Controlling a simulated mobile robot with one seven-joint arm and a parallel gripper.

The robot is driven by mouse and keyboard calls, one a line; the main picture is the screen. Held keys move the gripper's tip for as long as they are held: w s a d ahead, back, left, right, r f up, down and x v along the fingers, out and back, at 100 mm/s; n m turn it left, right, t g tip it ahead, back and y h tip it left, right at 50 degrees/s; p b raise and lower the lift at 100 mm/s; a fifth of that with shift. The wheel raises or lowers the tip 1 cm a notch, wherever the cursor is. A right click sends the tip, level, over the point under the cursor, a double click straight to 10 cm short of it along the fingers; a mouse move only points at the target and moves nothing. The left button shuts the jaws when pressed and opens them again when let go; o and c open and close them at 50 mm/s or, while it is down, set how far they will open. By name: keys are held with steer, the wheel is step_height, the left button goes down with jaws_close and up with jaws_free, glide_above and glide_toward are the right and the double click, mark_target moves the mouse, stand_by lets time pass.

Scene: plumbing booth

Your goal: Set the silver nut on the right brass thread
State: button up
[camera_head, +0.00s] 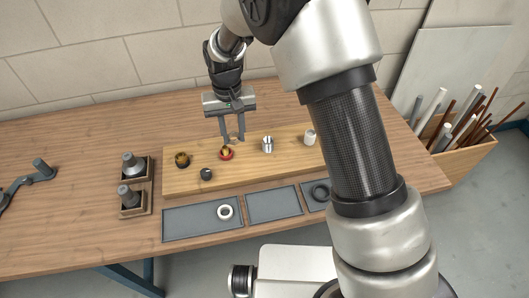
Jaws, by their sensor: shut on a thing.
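My gripper (233,138) is over the wooden board, pointing down, with its fingers shut on a small pale thing that I take for the silver nut (234,139). The nut is tiny here and partly hidden by the fingers. The right brass thread (225,150), with a red collar at its base, stands on the board just below and slightly left of the fingertips. I cannot tell whether the nut touches it. The left brass thread (181,158), with a dark collar, stands further left.
A silver cylinder (268,144), a white cylinder (309,137) and a dark stub (206,174) stand on the board (290,163). Grey trays in front hold a white ring (224,211) and a dark ring (320,191). Two grey fittings (133,163) (129,196) sit in holders at left.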

mark_target(225, 149)
steer(key=a, duration=0.2)
steer(key=w+a, duration=0.1)
steer(key=shift+w+a+r, duration=0.2)
steer(key=shift+a, duration=0.15)
steer(key=shift+f+b, duration=2.15)
steer(key=shift+f, duration=1.25)
steer(key=m, duration=0.5)
steer(key=shift+f+m, duration=0.15)
steer(key=shift+m, duration=0.15)
steer(key=o, duration=2)
steer(key=shift+d, duration=0.1)
steer(key=shift+c, duration=0.2)
steer(key=shift+r+p, duration=1.35)
steer(key=shift+r, duration=1.15)
